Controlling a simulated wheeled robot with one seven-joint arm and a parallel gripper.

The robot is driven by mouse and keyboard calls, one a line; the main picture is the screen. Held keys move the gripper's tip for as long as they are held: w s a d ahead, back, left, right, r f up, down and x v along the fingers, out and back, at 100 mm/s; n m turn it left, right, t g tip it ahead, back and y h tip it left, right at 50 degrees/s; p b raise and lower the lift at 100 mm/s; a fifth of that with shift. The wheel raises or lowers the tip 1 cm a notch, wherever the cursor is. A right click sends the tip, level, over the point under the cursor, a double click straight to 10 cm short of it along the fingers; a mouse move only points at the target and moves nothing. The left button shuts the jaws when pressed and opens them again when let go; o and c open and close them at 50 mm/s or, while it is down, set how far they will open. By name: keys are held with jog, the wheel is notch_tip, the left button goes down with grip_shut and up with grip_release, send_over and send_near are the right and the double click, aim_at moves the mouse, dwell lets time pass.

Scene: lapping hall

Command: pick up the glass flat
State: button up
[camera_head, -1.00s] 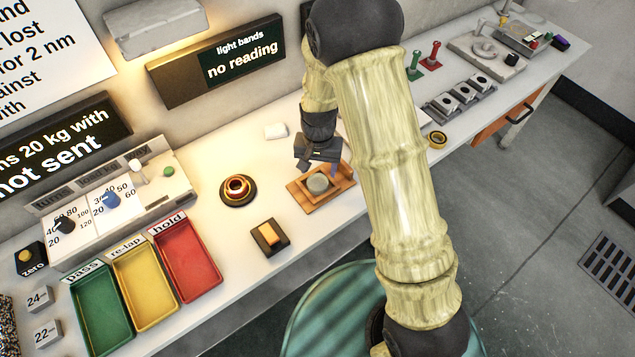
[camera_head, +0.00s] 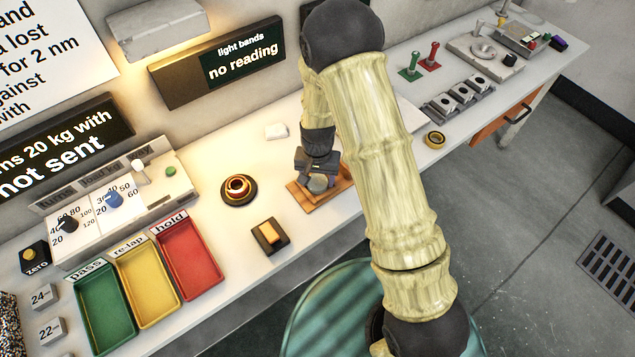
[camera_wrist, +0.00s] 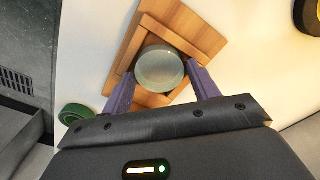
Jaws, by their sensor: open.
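The glass flat (camera_wrist: 160,69) is a round, pale grey-green disc in a wooden tray (camera_wrist: 206,37) in the wrist view. In the head view the glass flat (camera_head: 318,184) shows only in part, under my gripper (camera_head: 315,178), and the wooden tray (camera_head: 338,193) lies on the bench. In the wrist view my gripper (camera_wrist: 160,88) is open, with one purple finger on each side of the disc's near part. I cannot tell whether the fingers touch it.
A dark round stand with a glowing ring (camera_head: 238,188) and a small block on a dark base (camera_head: 270,236) are left of the tray. Green (camera_head: 104,310), yellow and red bins stand further left.

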aim_at(317, 181)
jog(key=shift+s+f, duration=0.3)
jog(key=shift+f, duration=0.2)
jog(key=c, duration=0.7)
jog(key=shift+a+r, duration=0.1)
jog(key=shift+r, duration=0.1)
notch_tip(317, 181, up, 10)
jog(key=shift+w+b, duration=0.3)
